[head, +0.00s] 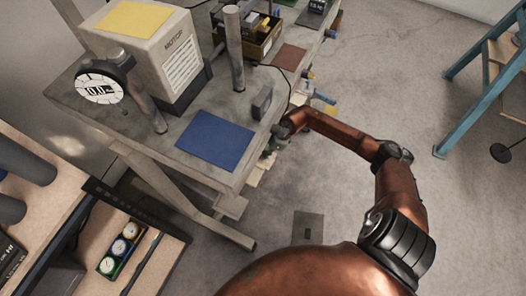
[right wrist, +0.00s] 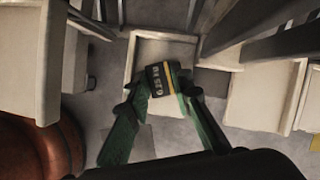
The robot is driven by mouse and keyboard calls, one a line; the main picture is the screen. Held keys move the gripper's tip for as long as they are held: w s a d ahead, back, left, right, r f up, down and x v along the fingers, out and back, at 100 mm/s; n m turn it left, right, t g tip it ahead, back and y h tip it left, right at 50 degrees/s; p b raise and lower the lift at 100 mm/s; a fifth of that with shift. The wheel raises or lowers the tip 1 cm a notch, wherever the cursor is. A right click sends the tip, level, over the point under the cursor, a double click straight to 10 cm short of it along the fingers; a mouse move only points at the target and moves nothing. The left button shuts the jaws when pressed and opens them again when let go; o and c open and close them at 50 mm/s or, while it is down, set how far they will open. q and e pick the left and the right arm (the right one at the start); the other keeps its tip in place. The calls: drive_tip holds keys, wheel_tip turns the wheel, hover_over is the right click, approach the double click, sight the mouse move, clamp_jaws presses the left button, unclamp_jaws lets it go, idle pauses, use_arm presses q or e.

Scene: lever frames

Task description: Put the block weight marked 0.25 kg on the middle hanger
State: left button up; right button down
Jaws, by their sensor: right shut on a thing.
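My right gripper (head: 277,142) is low beside the table's right edge, small and partly hidden in the head view. In the right wrist view the right gripper (right wrist: 161,95) is shut on a small dark block weight (right wrist: 158,74) with a yellow stripe. Its pale lettering is too blurred to read surely. From this camera the block overlaps a pale square tray (right wrist: 150,50), perhaps a hanger's; I cannot tell whether they touch. Similar pale pieces stand left (right wrist: 28,60) and right (right wrist: 262,98) of it. My left gripper is not in view.
The grey table (head: 195,170) carries a blue mat (head: 215,140), a motor box (head: 150,50), a dial gauge (head: 103,82), a post (head: 234,50) and a small grey box (head: 262,102). Dark bars (right wrist: 265,45) cross the wrist view's upper right. Open floor (head: 310,185) lies right of the table.

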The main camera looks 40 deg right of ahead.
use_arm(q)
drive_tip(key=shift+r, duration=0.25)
use_arm(e)
drive_tip(key=c, duration=1.7)
unclamp_jaws()
drive_tip(key=shift+f, duration=0.1)
drive_tip(key=shift+r, duration=0.3)
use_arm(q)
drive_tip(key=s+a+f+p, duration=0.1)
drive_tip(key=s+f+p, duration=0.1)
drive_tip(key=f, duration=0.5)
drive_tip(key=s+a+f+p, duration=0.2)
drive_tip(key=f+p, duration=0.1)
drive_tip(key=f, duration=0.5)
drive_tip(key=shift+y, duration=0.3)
use_arm(e)
drive_tip(key=shift+v, duration=5.85)
